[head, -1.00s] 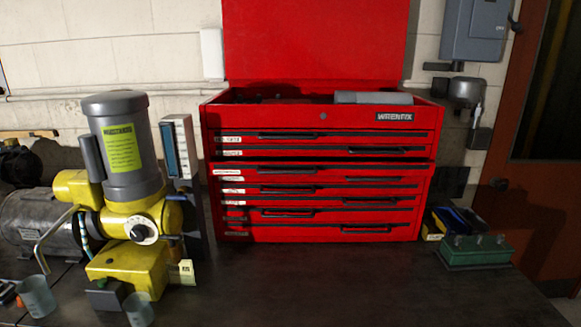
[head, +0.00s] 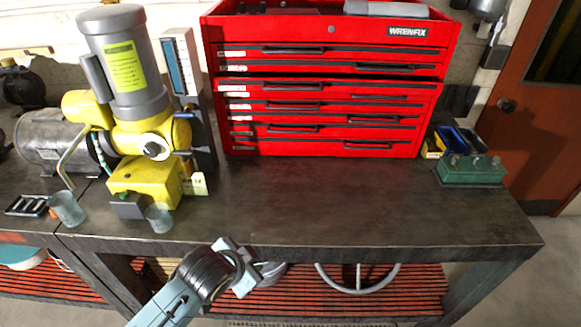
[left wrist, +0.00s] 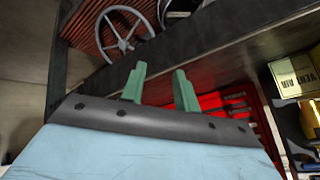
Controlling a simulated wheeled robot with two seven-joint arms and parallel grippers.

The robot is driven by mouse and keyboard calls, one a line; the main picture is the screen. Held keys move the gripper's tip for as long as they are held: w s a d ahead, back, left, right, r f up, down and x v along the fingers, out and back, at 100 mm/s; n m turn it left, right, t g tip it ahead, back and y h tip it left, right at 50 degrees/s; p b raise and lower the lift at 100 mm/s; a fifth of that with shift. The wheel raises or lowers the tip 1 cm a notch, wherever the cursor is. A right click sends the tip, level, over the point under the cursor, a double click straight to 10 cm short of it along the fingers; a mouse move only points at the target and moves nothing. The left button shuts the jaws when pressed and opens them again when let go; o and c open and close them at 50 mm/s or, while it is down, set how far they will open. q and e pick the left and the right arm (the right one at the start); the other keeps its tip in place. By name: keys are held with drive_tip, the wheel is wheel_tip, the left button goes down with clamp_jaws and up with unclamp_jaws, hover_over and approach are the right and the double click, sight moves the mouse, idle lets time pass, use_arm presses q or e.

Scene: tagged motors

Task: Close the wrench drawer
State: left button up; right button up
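The red toolbox (head: 322,105) stands at the back of the workbench, with several black-handled drawers and small white labels too small to read. No drawer clearly sticks out; one drawer (head: 330,86) just below the middle seam may sit slightly forward. Which one is the wrench drawer I cannot tell. My left gripper (head: 241,267) is in front of the bench's front edge, well short of the toolbox. In the left wrist view its two green fingers (left wrist: 160,84) are apart with nothing between them, and the red drawer fronts (left wrist: 222,102) show beyond. My right gripper is not in view.
A yellow and grey drill motor (head: 128,110) stands left of the toolbox, with two cups (head: 67,208) in front. A green block (head: 470,170) and small bins (head: 452,140) sit right. The bench top (head: 330,205) before the toolbox is clear. A wheel (head: 358,285) lies on the lower shelf.

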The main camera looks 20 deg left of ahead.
use_arm(q)
drive_tip(key=w+r+m+t, duration=0.4)
drive_tip(key=w+r+m, duration=0.1)
drive_tip(key=w+r, duration=0.7)
drive_tip(key=m+t+h+p, duration=0.1)
drive_tip(key=m+t+h, duration=0.1)
drive_tip(key=m+t, duration=0.35)
approach(291, 89)
drive_tip(key=shift+m+g, duration=0.65)
drive_tip(key=x, duration=0.6)
drive_tip(key=r+x, duration=0.1)
drive_tip(key=x, duration=0.2)
drive_tip(key=shift+d+p, duration=0.2)
drive_tip(key=shift+p, duration=0.1)
clamp_jaws()
drive_tip(key=shift+w+a, duration=0.1)
drive_tip(key=shift+a, duration=0.05)
